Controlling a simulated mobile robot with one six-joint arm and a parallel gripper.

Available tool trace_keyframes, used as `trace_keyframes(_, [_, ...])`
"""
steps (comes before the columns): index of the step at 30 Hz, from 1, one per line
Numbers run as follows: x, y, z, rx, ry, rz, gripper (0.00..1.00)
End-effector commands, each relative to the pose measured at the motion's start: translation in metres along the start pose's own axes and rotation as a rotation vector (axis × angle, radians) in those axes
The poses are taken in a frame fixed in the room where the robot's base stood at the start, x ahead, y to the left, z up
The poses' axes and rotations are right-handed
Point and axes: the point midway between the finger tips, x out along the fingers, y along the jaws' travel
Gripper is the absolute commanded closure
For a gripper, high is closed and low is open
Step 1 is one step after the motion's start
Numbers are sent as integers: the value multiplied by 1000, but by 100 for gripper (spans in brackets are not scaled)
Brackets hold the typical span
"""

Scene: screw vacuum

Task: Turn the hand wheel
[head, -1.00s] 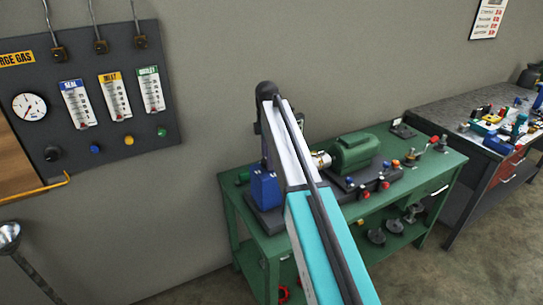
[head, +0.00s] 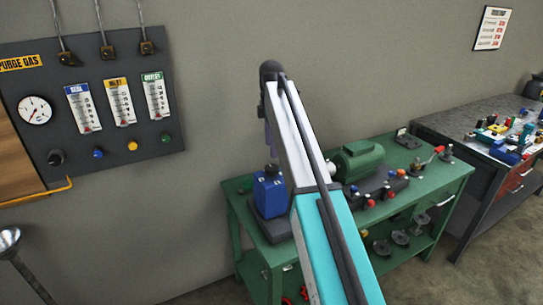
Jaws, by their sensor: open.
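Several dark wheel-shaped parts, possibly hand wheels (head: 400,237), sit on the lower shelf of the green bench. Red round parts (head: 304,293) show low under the bench's left end, partly cut off by the frame edge. I cannot tell which is the task's hand wheel. A blue pump-like unit (head: 270,190) stands on the bench top, just left of my arm. My arm rises across the middle of the view and hides part of the bench. My gripper is hidden behind the arm or out of frame.
The green bench (head: 440,185) carries a green motor (head: 358,162) and small red, blue and orange knobs. A dark gauge panel (head: 105,90) hangs on the left wall. A grey workbench (head: 450,120) with tools stands at right. Floor between the benches is clear.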

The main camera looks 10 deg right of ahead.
Motion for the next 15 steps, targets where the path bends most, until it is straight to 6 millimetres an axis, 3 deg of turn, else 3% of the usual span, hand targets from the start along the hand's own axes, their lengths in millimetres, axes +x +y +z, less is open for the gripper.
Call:
trace_keyframes(9, [-41,3,0,0,-1,3,40])
trace_keyframes(15, [-52,2,0,0,-1,2,40])
